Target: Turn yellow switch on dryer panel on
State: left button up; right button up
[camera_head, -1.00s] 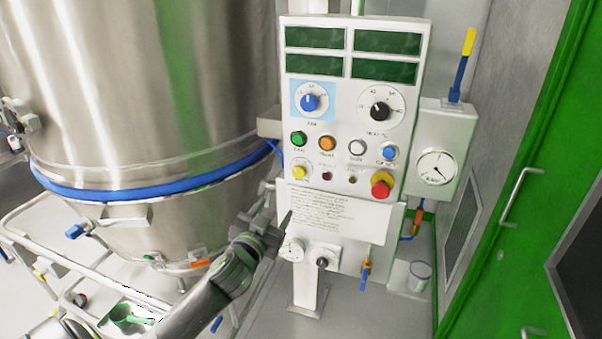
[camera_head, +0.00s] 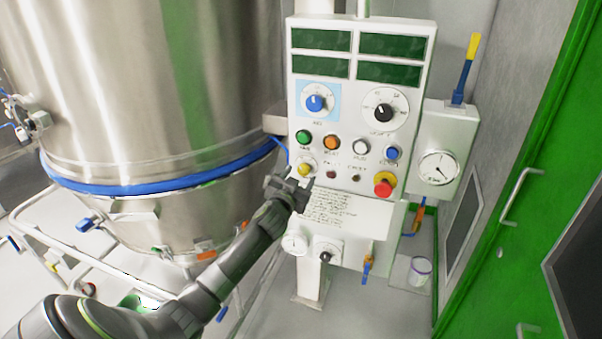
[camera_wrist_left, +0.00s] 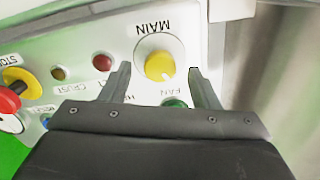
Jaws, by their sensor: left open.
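The yellow switch (camera_head: 305,169) is a round knob with a small white mark on the white dryer panel (camera_head: 345,207), at the left of the lowest row of controls. In the left wrist view the yellow switch (camera_wrist_left: 159,66) sits under the label MAIN, just ahead of and between the fingers. My left gripper (camera_head: 297,177) is open and close to the panel, just below the switch; its fingertips (camera_wrist_left: 160,72) show on either side of the knob in the wrist view. I cannot tell whether they touch it. My right gripper is not in view.
A green button (camera_head: 303,137), an orange button (camera_head: 331,142) and a red emergency knob (camera_head: 384,184) are nearby on the panel. The large steel vessel (camera_head: 150,90) stands left. A gauge box (camera_head: 440,165) and a green door frame (camera_head: 515,170) are right.

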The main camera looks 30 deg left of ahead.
pick_arm(q)
jog(key=shift+x, duration=0.85)
jog(key=shift+c, duration=0.2)
jog(key=c, duration=1)
